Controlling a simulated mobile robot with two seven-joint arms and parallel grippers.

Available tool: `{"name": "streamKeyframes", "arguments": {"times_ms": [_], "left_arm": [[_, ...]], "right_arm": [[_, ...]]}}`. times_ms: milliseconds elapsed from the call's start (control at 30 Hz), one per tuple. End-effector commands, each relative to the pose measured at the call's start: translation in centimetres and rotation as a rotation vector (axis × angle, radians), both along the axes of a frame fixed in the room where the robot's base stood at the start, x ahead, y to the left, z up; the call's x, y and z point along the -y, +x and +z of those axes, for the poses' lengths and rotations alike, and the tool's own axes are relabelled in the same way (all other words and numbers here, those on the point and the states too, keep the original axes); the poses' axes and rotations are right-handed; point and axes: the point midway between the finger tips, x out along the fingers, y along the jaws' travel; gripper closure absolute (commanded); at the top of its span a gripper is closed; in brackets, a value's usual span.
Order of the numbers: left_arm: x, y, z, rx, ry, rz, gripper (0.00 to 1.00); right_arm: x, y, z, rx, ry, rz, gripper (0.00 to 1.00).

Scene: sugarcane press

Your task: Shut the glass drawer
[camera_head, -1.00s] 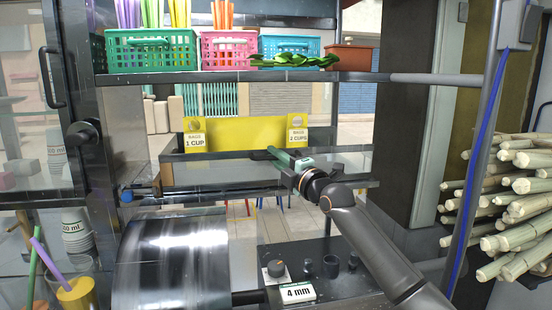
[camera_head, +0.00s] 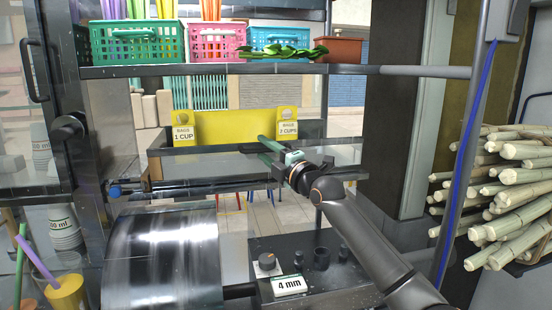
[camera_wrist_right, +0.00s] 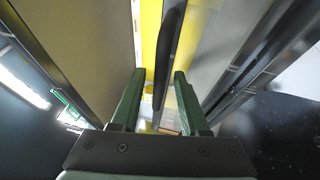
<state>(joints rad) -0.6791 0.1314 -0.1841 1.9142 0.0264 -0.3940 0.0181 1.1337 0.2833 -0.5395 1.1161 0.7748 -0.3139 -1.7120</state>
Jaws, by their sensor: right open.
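The glass drawer appears to be the clear panel with dark rails (camera_head: 210,166) below the yellow bag box; its exact bounds and how far out it stands are hard to tell. My right gripper (camera_head: 264,142), with green fingers, is at the right part of its front rail, pointing away from me. In the right wrist view my right gripper (camera_wrist_right: 158,98) has its two green fingers apart, with a dark bar (camera_wrist_right: 170,50) showing between them; I cannot tell whether they touch it. My left gripper is not in view.
A yellow box (camera_head: 240,128) with bag signs stands behind the panel. A shelf (camera_head: 270,70) with baskets crosses above. A metal drum (camera_head: 165,260) and a black control panel (camera_head: 320,270) are below. Cane stalks (camera_head: 500,195) are stacked at the right.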

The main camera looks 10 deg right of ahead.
Motion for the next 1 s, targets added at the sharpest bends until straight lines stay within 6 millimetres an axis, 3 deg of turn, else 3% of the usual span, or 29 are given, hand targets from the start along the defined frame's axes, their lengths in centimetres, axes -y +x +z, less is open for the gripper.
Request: {"name": "streamKeyframes", "arguments": {"times_ms": [267,800,1000], "left_arm": [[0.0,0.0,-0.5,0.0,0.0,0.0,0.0],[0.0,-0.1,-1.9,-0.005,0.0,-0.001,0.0],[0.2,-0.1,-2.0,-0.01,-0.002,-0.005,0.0]], "right_arm": [[1.1,-2.5,-0.7,0.0,-0.002,-0.001,0.55],[4.1,-9.7,-2.1,-0.002,-0.004,-0.002,0.55],[4.6,-10.9,-2.2,-0.002,-0.002,-0.001,0.55]]}}
